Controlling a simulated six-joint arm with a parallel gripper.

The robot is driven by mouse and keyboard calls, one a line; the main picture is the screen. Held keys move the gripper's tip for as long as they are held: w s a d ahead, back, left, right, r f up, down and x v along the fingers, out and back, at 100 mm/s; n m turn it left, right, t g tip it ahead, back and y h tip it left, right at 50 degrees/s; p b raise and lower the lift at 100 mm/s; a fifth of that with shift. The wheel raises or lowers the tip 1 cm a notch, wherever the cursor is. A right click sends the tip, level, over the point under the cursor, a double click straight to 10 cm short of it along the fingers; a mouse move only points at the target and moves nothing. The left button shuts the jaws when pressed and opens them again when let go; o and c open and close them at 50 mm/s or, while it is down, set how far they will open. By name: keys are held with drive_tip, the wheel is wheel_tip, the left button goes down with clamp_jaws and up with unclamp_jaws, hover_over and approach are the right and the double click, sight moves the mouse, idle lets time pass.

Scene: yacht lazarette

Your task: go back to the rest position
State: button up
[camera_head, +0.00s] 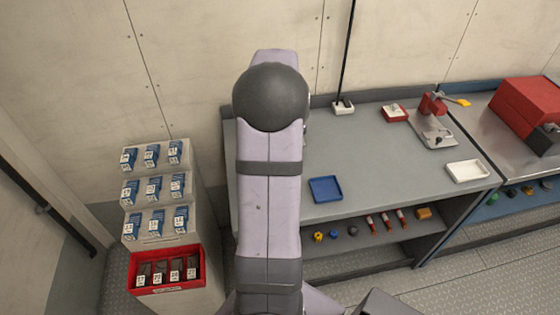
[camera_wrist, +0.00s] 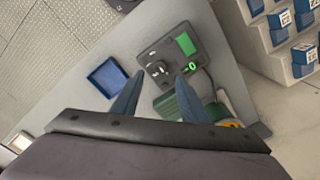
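My gripper (camera_wrist: 160,75) shows in the wrist view with its two blue-grey fingers apart and nothing held between them. It is above the grey workbench (camera_wrist: 75,115), pointing down at a dark device (camera_wrist: 160,55) with a green patch. A green ribbed thing (camera_wrist: 172,108) lies partly hidden behind the right finger. In the head view my arm rises up the middle and hides part of the workbench (camera_head: 400,165); my gripper is hidden there.
A blue tray (camera_head: 325,190) lies right of my arm, and a white tray (camera_head: 467,171) at the bench's right. A stepped rack (camera_head: 207,190) of blue-white boxes and a red bin (camera_head: 168,289) stand left. A red toolbox (camera_head: 525,105) sits far right. Bench space between the trays is clear.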

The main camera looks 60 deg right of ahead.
idle(0.5)
drive_tip(key=shift+w+d+n+h, duration=0.3)
drive_tip(key=shift+d+n, duration=0.2)
drive_tip(key=shift+n, duration=0.6)
drive_tip(key=s+a+f+n, duration=0.1)
drive_tip(key=a+f, duration=0.1)
drive_tip(key=a, duration=0.2)
drive_tip(key=s+a+f+n+y, duration=0.1)
drive_tip(key=s+a+f+n, duration=0.1)
drive_tip(key=a, duration=0.2)
drive_tip(key=s+a+f+n, duration=0.1)
drive_tip(key=a+f, duration=0.1)
drive_tip(key=a, duration=0.2)
drive_tip(key=shift+s+f+g+y, duration=0.3)
drive_tip(key=shift+s+g, duration=0.1)
drive_tip(key=w+a+r+n+h, duration=0.15)
drive_tip(key=a+n, duration=0.45)
drive_tip(key=a, duration=0.7)
drive_tip(key=w+a+r+n+y, duration=0.1)
drive_tip(key=w+a+r+n, duration=0.15)
drive_tip(key=a+n, duration=0.7)
drive_tip(key=a+f+m+b, duration=0.1)
drive_tip(key=f+m+b, duration=0.1)
drive_tip(key=f+b, duration=1.8)
drive_tip(key=s+a+f+m+b, duration=0.1)
drive_tip(key=a+f+m+b, duration=0.1)
drive_tip(key=f+b, duration=1.7)
drive_tip(key=shift+a+f+t+b, duration=0.25)
drive_tip(key=shift+f+t+b, duration=0.15)
